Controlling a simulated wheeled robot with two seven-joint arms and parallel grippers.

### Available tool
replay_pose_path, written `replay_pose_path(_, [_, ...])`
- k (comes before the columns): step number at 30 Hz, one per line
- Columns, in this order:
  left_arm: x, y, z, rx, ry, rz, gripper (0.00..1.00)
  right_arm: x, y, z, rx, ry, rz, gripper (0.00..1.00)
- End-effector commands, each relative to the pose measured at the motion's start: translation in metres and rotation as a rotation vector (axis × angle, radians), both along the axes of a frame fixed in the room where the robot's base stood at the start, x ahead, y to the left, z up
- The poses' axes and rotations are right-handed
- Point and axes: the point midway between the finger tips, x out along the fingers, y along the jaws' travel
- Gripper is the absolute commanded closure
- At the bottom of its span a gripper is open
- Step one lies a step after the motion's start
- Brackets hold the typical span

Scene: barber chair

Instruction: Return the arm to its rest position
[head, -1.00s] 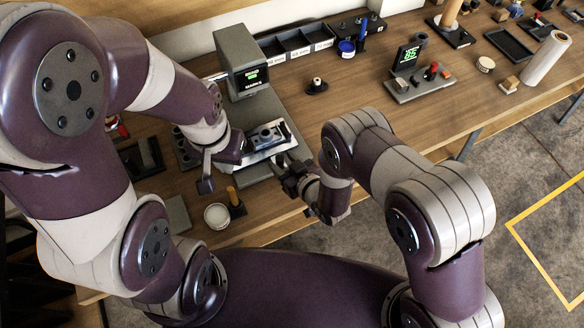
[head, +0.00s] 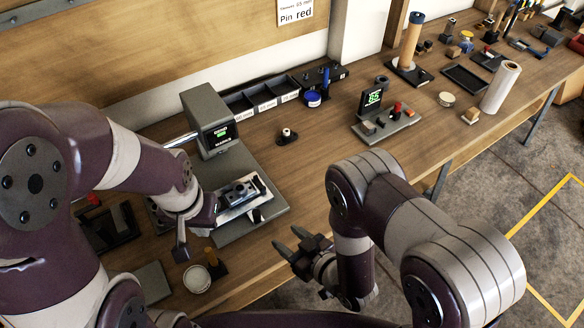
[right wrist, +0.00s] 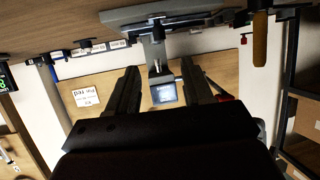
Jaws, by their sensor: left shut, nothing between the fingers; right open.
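My right gripper (head: 294,246) is open and empty, in the air off the front edge of the bench, to the right of the grey press-like machine (head: 208,119). In the right wrist view its two dark fingers (right wrist: 158,95) stand apart, with the machine's screen (right wrist: 163,93) showing beyond the gap. My left arm reaches over the bench from the left. My left gripper (head: 184,236) is shut beside the machine's base plate (head: 270,210), partly hidden by its own wrist. A dark part sits in the pale fixture (head: 250,205) on that plate.
The bench (head: 330,150) runs to the upper right. It carries labelled bins (head: 262,105), a grey device with a green display (head: 371,99) and a white roll (head: 500,87). A round white-topped container (head: 196,279) stands near the left gripper. Open floor (head: 480,190) lies right of the bench.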

Motion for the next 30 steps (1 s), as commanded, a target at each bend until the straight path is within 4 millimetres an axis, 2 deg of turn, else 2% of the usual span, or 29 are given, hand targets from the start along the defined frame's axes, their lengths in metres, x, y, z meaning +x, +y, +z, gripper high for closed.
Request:
replay_pose_path(5, [0.0,0.0,0.0,0.0,0.0,0.0,1.0,0.0,0.0,-0.002,-0.004,0.007,0.0,0.49])
replay_pose_path(8, [0.0,0.0,0.0,0.0,0.0,0.0,1.0,-0.011,-0.008,-0.026,-0.085,0.113,-0.001,0.49])
replay_pose_path(10, [0.0,0.0,0.0,0.0,0.0,0.0,1.0,-0.033,-0.028,-0.056,-0.225,0.286,-0.012,0.49])
replay_pose_path(12, [0.0,0.0,0.0,0.0,0.0,0.0,1.0,-0.043,-0.052,-0.066,-0.383,0.476,-0.052,0.49])
replay_pose_path(13, [0.0,0.0,0.0,0.0,0.0,0.0,1.0,-0.045,-0.064,-0.062,-0.445,0.558,-0.086,0.49])
replay_pose_path(14, [0.0,0.0,0.0,0.0,0.0,0.0,1.0,-0.046,-0.078,-0.054,-0.498,0.64,-0.126,0.49])
replay_pose_path(16, [0.0,0.0,0.0,0.0,0.0,0.0,1.0,-0.052,-0.11,-0.021,-0.587,0.825,-0.236,0.49])
replay_pose_path(17, [0.0,0.0,0.0,0.0,0.0,0.0,1.0,-0.057,-0.124,-0.003,-0.608,0.899,-0.285,0.49])
replay_pose_path(19, [0.0,0.0,0.0,0.0,0.0,0.0,1.0,-0.067,-0.15,0.047,-0.611,1.043,-0.402,0.49])
replay_pose_path(21, [0.0,0.0,0.0,0.0,0.0,0.0,1.0,-0.074,-0.168,0.089,-0.565,1.115,-0.497,0.49])
replay_pose_path(22, [0.0,0.0,0.0,0.0,0.0,0.0,1.0,-0.073,-0.173,0.104,-0.536,1.116,-0.531,0.49])
replay_pose_path(24, [0.0,0.0,0.0,0.0,0.0,0.0,1.0,-0.059,-0.183,0.129,-0.461,1.056,-0.6,0.49])
replay_pose_path(27, [0.0,0.0,0.0,0.0,0.0,0.0,1.0,-0.045,-0.192,0.145,-0.412,1.002,-0.646,0.49])
replay_pose_path(30, [0.0,0.0,0.0,0.0,0.0,0.0,1.0,-0.044,-0.196,0.146,-0.405,1.001,-0.658,0.49])
